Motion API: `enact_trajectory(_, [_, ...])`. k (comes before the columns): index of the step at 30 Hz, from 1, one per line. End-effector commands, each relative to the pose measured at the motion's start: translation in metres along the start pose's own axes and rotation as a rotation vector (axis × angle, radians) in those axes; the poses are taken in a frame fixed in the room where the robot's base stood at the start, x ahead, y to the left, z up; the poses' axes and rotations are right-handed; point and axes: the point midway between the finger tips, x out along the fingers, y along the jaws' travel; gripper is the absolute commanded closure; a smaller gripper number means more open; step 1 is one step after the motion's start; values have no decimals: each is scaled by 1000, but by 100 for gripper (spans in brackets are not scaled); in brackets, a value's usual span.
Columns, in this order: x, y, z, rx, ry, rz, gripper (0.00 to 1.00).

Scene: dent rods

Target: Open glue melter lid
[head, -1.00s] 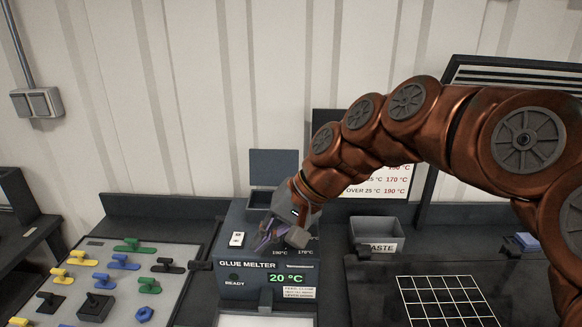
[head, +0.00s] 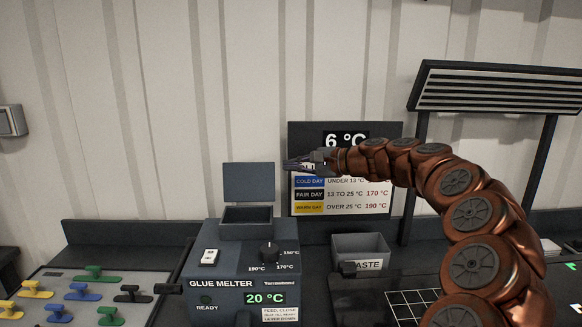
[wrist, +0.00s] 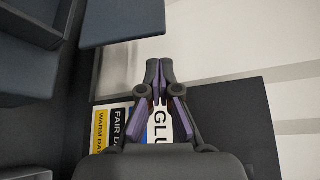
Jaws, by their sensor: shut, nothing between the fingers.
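The glue melter (head: 226,271) is a dark blue-grey box with a dial, a white switch, a READY lamp and a green 20 °C display. Its lid (head: 248,182) stands upright, raised behind the open hopper (head: 246,217) on top. My gripper (head: 287,164) is shut and empty, just right of the lid and in front of the wall sign. In the wrist view my gripper (wrist: 158,64) has its fingertips together, with the lid's edge (wrist: 122,20) to the upper left, apart from the fingers.
The temperature sign (head: 347,203) stands behind my gripper. A grey waste bin (head: 360,247) is right of the melter. A tray of coloured tools (head: 50,282) lies to the left. A dark rack (head: 495,85) rises at the right.

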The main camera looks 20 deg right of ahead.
Motion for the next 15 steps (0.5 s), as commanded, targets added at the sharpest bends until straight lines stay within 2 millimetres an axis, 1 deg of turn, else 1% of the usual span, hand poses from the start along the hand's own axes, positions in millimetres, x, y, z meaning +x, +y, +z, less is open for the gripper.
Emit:
enact_trajectory(1, [10,0,1,1,-4,4,100])
enact_trajectory(6, [39,0,2,0,-4,5,100])
enact_trajectory(12, [64,0,2,-1,-3,3,100])
enact_trajectory(15, [72,0,2,-2,-3,3,100])
